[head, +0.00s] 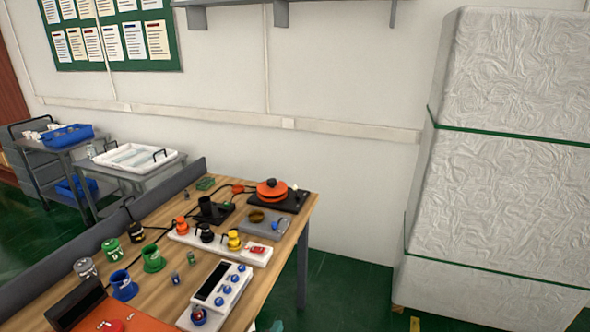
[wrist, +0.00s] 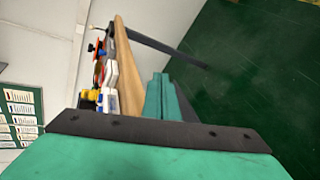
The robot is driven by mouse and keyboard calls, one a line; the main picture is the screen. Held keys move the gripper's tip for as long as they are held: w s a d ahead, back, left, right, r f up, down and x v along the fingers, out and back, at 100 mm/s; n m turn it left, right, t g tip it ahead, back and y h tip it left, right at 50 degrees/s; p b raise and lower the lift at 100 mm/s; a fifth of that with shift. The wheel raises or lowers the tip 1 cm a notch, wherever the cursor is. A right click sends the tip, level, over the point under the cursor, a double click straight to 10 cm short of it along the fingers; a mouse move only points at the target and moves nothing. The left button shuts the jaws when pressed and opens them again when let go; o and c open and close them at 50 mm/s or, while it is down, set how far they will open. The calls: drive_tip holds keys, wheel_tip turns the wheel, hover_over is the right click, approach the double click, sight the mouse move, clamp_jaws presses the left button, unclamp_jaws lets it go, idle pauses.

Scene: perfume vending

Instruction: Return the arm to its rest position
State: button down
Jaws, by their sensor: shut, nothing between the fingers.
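My gripper (wrist: 160,82) shows in the wrist view as a narrow teal piece beyond a dark bar, above a broad teal surface. It is shut, with nothing held. It is beside the edge of the wooden table (wrist: 128,75), which appears turned on its side in this view, and nothing shows it touching the table. In the head view my gripper and arm cannot be made out clearly.
The wooden table (head: 282,228) carries a white control box (head: 214,292), colored knobs, an orange round device (head: 271,188) and several small cups. A tall wrapped stack (head: 505,150) stands right. Trolleys stand left. Green floor (head: 345,290) lies clear between table and stack.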

drive_tip(key=s+d+f+m+y, duration=0.1)
drive_tip(key=s+d+f+m, duration=0.25)
drive_tip(key=s, duration=0.65)
drive_tip(key=s+d+f+m+y, duration=0.2)
drive_tip(key=s+d+f+m, duration=0.15)
drive_tip(key=s, duration=0.55)
drive_tip(key=s+r+m, duration=0.2)
drive_tip(key=s+m, duration=0.2)
drive_tip(key=s, duration=0.3)
drive_tip(key=s+a+r+m+t, duration=0.1)
drive_tip(key=s+r+m, duration=0.2)
drive_tip(key=s, duration=0.5)
drive_tip(key=s+r+m+t, duration=0.1)
drive_tip(key=s+r+m, duration=0.1)
drive_tip(key=s+m, duration=0.3)
drive_tip(key=shift+s+a+r, duration=0.4)
drive_tip(key=shift+s, duration=0.8)
drive_tip(key=shift+w, duration=0.1)
drive_tip(key=shift+h, duration=0.3)
